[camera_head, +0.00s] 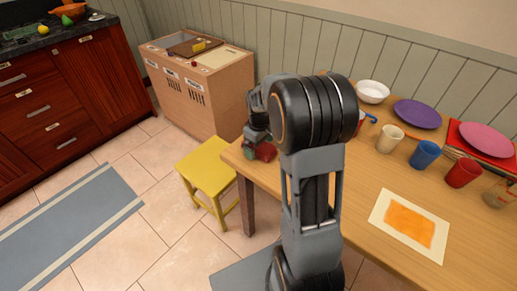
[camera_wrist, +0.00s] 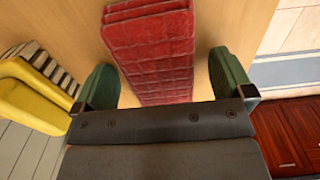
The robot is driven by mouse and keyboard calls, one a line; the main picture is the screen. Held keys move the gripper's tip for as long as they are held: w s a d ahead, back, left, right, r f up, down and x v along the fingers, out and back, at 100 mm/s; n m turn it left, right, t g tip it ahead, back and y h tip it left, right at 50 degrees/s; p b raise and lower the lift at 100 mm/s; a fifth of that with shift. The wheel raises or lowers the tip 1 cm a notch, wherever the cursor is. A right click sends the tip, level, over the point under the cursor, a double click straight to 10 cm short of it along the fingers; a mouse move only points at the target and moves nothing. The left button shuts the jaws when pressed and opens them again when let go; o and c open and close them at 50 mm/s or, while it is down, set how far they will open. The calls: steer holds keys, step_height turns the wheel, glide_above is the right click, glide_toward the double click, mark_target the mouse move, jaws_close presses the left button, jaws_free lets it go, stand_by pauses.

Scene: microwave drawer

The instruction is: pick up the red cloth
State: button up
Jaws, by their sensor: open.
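The red cloth (camera_wrist: 150,50) is a folded, quilted strip in the wrist view. It lies on the wooden table and runs lengthwise between the two green fingers of my gripper (camera_wrist: 165,78). The fingers are apart, one on each side of the cloth, with a gap visible on both sides. In the camera_head view, the red cloth (camera_head: 264,152) shows as a small patch at the table's left corner, partly hidden by my gripper (camera_head: 255,145). I cannot tell how far the fingertips are above the table.
A yellow stool (camera_head: 208,168) stands beside the table's left corner. An orange picture on cream paper (camera_head: 408,224) lies on the table. A white cup (camera_head: 389,138), blue cup (camera_head: 424,154), red cup (camera_head: 463,172) and purple plate (camera_head: 417,113) stand at the right.

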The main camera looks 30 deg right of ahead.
steer(key=shift+f, duration=0.15)
steer(key=shift+c, duration=0.5)
steer(key=c, duration=0.9)
steer(key=shift+r, duration=0.5)
step_height(320, 180, up, 2)
steer(key=shift+r+p, duration=0.15)
steer(key=shift+p, duration=0.2)
steer(key=s+r, duration=0.2)
steer(key=s+r+p, duration=0.1)
steer(key=s+r, duration=0.1)
steer(key=r, duration=0.1)
steer(key=shift+s+a, duration=0.1)
steer(key=shift+a, duration=0.1)
steer(key=s+r, duration=0.4)
steer(key=s, duration=0.5)
steer(key=shift+s+a+r+p, duration=0.3)
steer(key=shift+s+a+r, duration=0.05)
steer(key=shift+s+a, duration=0.05)
